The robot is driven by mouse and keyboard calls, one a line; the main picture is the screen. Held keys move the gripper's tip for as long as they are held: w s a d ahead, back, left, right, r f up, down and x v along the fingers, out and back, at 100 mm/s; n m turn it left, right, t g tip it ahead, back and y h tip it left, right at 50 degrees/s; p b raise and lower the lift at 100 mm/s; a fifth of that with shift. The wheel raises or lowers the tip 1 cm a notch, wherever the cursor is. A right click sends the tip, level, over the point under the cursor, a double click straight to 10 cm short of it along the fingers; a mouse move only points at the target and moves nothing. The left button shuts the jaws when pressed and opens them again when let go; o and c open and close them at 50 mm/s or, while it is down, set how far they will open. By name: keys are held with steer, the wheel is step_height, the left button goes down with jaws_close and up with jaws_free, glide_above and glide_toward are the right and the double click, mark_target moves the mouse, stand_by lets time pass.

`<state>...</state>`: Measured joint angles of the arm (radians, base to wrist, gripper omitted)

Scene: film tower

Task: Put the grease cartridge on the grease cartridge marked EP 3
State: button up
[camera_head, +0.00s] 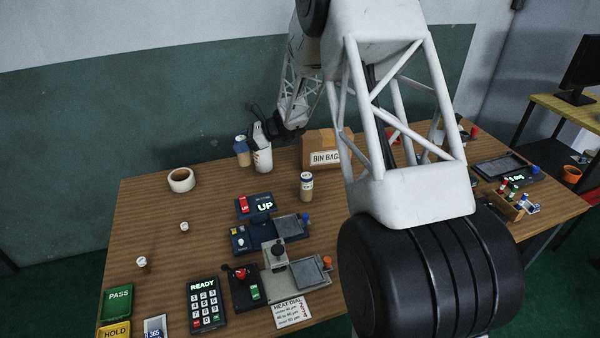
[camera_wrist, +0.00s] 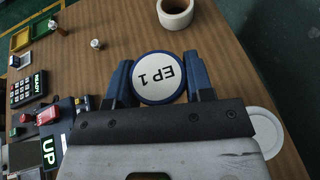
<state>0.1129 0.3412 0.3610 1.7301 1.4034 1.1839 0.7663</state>
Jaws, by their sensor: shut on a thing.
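My gripper (camera_wrist: 158,82) is shut on a grease cartridge (camera_wrist: 158,78), whose round white top with a blue rim reads EP 1 in the wrist view. In the head view the held cartridge (camera_head: 243,159) is at the back of the table, with its tan body below the jaws. How far its base is above the table I cannot tell. Another cartridge (camera_head: 306,186), tan with a pale top, stands upright to the right and nearer the front. Its marking is too small to read. It does not show in the wrist view.
A white container (camera_head: 263,160) is close beside the held cartridge. A tape roll (camera_head: 181,180) lies to the left, a bin bags box (camera_head: 322,150) to the right. The UP switch unit (camera_head: 256,206), trays and keypad (camera_head: 206,305) fill the front middle. The left tabletop is mostly clear.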

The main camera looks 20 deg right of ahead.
steer(key=s+d+r, duration=0.1)
steer(key=s+d, duration=0.4)
steer(key=s, duration=0.4)
steer(key=s+d+r, duration=0.2)
steer(key=s+d, duration=0.3)
steer(key=s, duration=0.5)
steer(key=s+d+r, duration=0.1)
steer(key=s+d, duration=0.5)
steer(key=s, duration=0.3)
steer(key=shift+s+r+n+g, duration=0.3)
steer(key=shift+r, duration=0.1)
steer(key=shift+w, duration=0.1)
steer(key=w+d+f, duration=0.1)
steer(key=w+d, duration=0.1)
steer(key=w, duration=1.3)
steer(key=shift+w+d+f, duration=0.2)
steer(key=shift+w+d, duration=0.05)
steer(key=shift+w, duration=0.1)
steer(key=shift+f, duration=0.1)
steer(key=shift+f, duration=1.7)
steer(key=shift+f, duration=0.1)
steer(key=o, duration=1)
